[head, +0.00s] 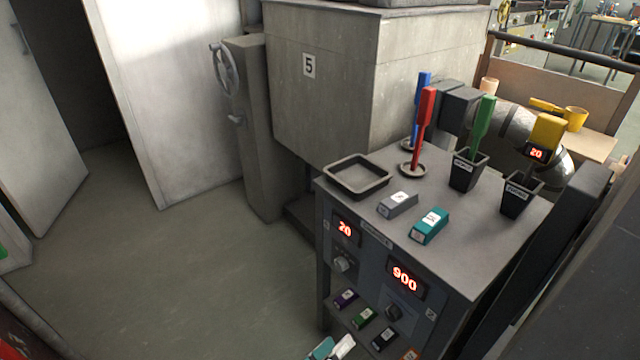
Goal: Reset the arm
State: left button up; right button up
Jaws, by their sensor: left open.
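My right gripper does not show.
The cabinet top (400,245) holds an empty dark tray (358,175), a grey block (398,204), a teal block (430,226), upright red (427,115), blue and green (482,125) tools, and a yellow device (546,131). Floor (190,270) at left is clear.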

pick_arm(q)
jog(key=s+a+f+m+y+p, duration=0.1)
jog(key=s+a+m+y+p, duration=0.2)
jog(key=s+a, duration=0.3)
jog(key=s+a+f+m+g+y+p, duration=0.1)
jog(key=s+a+m+y+p, duration=0.2)
jog(key=a, duration=1.4)
jog(key=s+y+p, duration=0.1)
jog(key=s+y, duration=0.1)
jog(key=s, duration=0.2)
jog(key=shift+y+p, duration=0.3)
jog(key=shift+y, duration=0.1)
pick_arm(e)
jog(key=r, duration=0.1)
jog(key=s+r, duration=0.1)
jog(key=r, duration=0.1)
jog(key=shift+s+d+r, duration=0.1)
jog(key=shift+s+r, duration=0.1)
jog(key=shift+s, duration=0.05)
